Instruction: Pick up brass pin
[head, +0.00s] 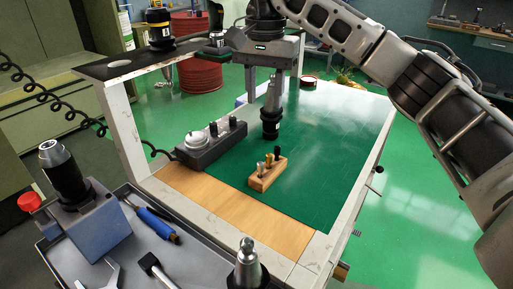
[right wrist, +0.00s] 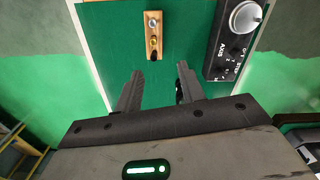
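The brass pin (head: 269,160) stands upright in the middle of a small wooden block (head: 265,181) on the green mat, between a silvery pin (head: 261,169) and a black pin (head: 277,151). In the right wrist view the brass pin (right wrist: 153,41) shows end-on in the block (right wrist: 146,50), beyond my fingertips. My right gripper (head: 274,88) is above the far part of the mat, apart from the block. It is open and empty; its two spread fingers also show in the right wrist view (right wrist: 157,80). My left gripper is not in view.
A tool holder (head: 270,122) with a metal cone stands behind the block. A dark control box (head: 211,145) with a white knob lies to its left. A tray with a blue-handled tool (head: 158,224) is in front. The mat's right part (head: 330,150) is clear.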

